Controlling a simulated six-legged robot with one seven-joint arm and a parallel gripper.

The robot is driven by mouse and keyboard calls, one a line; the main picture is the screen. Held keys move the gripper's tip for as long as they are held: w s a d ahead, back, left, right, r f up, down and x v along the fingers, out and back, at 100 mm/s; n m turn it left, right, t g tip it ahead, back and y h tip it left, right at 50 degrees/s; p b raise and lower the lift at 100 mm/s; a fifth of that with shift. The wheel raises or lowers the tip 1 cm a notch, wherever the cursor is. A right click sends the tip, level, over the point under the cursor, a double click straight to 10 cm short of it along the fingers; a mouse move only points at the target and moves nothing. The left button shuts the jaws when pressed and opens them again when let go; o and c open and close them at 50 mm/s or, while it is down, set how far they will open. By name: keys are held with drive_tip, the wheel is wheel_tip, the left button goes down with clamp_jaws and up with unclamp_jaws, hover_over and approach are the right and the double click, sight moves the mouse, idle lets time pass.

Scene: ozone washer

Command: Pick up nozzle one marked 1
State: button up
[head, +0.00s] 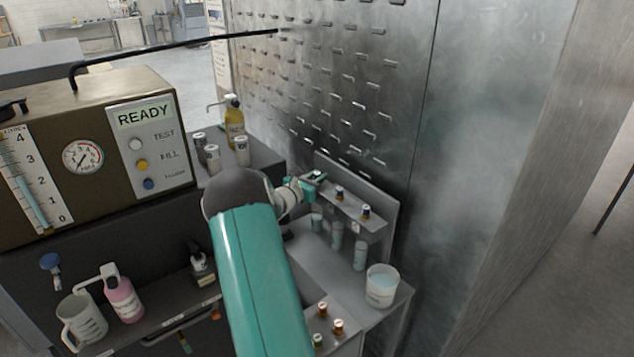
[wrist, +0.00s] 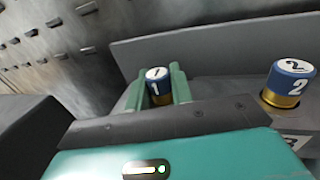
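Nozzle one (wrist: 157,84), a small blue cap with a white top and a brass base marked 1, stands upright between the two green fingers of my gripper (wrist: 160,86) in the wrist view. The fingers flank it closely; whether both press on it is not clear. In the head view my gripper (head: 313,182) is at the far left end of a small grey rack shelf (head: 362,222), and nozzle one is hidden or too small to tell there. Nozzle two (wrist: 290,82), marked 2, stands to the right, clear of the fingers.
Two other blue nozzles (head: 339,193) (head: 366,211) stand along the shelf. A metal panel wall (head: 340,90) rises close behind it. Glass vials (head: 337,236) and a white tub (head: 381,286) stand below. A yellow bottle (head: 234,125) and grey canisters stand left of my arm.

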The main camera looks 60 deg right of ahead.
drive_tip(key=shift+r, duration=0.1)
clamp_jaws()
drive_tip(key=shift+r, duration=0.55)
wheel_tip(320, 180, up, 2)
drive_tip(key=shift+r, duration=0.1)
drive_tip(key=s+a+r, duration=0.2)
drive_tip(key=a+r, duration=0.7)
drive_tip(key=a, duration=0.4)
drive_tip(key=shift+s+a+r, duration=0.25)
drive_tip(key=shift+s+a, duration=0.05)
drive_tip(key=shift+a, duration=0.1)
